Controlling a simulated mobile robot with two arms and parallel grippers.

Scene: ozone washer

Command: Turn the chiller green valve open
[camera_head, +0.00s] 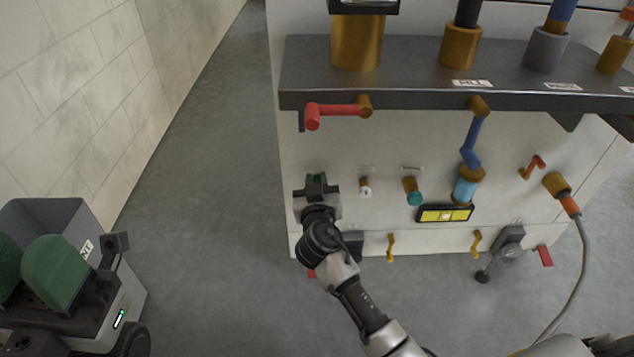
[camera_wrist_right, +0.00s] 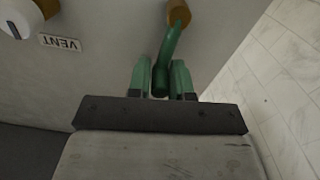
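The green valve is a green lever in the right wrist view (camera_wrist_right: 171,48), hanging from a brown hub (camera_wrist_right: 179,12) on the pale panel. My right gripper (camera_wrist_right: 161,80) has its two pale green fingers one on each side of the lever's lower end. A narrow gap shows on the lever's left; on its right the finger is very close, and contact there is unclear. In the head view my right gripper (camera_head: 316,182) is at the left part of the machine's front, and it hides the valve.
A white knob (camera_wrist_right: 16,18) with a VENT label is beside the valve. In the head view a red lever (camera_head: 335,112) sticks out just above my gripper, under a grey shelf (camera_head: 420,75). A grey bin (camera_head: 45,215) stands at lower left. The floor left of the machine is clear.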

